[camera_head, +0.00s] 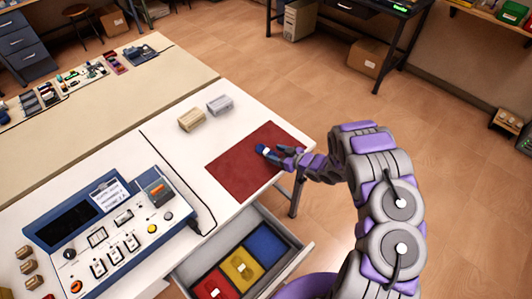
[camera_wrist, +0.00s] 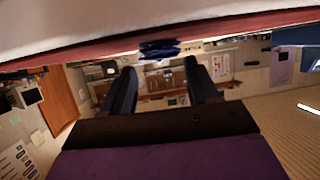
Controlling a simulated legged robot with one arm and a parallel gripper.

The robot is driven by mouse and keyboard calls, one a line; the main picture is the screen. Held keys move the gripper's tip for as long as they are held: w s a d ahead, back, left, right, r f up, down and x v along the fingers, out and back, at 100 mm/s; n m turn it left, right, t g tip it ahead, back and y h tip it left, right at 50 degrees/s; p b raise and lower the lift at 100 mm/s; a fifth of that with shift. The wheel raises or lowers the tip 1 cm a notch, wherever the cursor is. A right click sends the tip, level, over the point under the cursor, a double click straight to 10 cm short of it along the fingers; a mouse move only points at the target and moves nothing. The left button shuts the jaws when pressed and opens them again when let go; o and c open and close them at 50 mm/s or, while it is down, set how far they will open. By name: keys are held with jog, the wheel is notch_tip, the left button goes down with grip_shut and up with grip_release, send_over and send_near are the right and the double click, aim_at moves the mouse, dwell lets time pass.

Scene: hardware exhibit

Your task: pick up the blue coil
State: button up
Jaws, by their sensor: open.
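The blue coil (camera_head: 262,149) lies on the red mat (camera_head: 232,172) near the table's right edge. In the wrist view the dark blue coil (camera_wrist: 158,48) shows beyond the fingertips, roughly centred between them, at the edge of the red mat. My gripper (camera_head: 279,155) is low over the mat's right side, just right of the coil and very close to it. In the wrist view my gripper (camera_wrist: 160,70) is open, with nothing visible between its two dark fingers. Whether the fingertips touch the coil I cannot tell.
Beige (camera_head: 192,119) and grey (camera_head: 220,105) blocks stand behind the mat. A blue control console (camera_head: 110,238) stands at the left. Below the table edge, an open drawer (camera_head: 297,258) holds red, yellow and blue compartments.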

aim_at(266, 150)
jog(key=b+x, duration=0.1)
jog(key=x, duration=0.4)
jog(key=shift+a+r, duration=0.15)
jog(key=shift+a, duration=0.05)
jog(key=c, duration=1)
